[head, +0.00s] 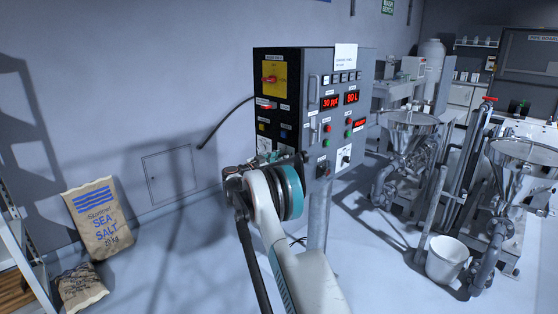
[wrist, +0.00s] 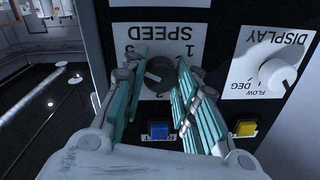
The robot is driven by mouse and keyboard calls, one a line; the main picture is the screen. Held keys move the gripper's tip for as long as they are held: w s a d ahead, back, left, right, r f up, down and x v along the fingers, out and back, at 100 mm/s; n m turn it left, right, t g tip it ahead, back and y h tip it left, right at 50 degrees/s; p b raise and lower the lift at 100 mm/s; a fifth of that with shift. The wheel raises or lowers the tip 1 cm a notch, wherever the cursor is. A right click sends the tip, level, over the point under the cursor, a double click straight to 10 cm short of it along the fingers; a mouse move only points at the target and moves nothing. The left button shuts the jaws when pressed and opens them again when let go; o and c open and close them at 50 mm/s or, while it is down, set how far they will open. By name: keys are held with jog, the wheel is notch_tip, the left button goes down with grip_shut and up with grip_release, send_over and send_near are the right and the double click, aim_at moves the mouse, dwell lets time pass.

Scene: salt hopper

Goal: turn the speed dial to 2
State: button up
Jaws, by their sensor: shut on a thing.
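The speed dial (wrist: 159,73) is a dark round knob on a white plate (wrist: 150,16) marked SPEED, upside down in the wrist view. I cannot clearly tell which number the dial points to. In the head view, my arm hides the dial and most of the gripper at the lower left of the grey control cabinet (head: 291,66).
Below the dial in the wrist view are a blue button (wrist: 158,130) and a yellow button (wrist: 245,128). A white DISPLAY knob (wrist: 277,74) is at the right. A salt sack (head: 98,222) leans on the left wall. Steel hoppers (head: 411,135) and a white bucket (head: 446,262) stand right.

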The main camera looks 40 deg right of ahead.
jog(key=shift+w+n+g+p, duration=0.15)
jog(key=shift+n+p, duration=0.3)
jog(key=shift+n, duration=8.25)
jog(key=shift+s+n+g+p, duration=0.1)
jog(key=shift+n+g+p, duration=0.25)
jog(key=shift+n, duration=8.35)
jog(key=o, duration=1.1)
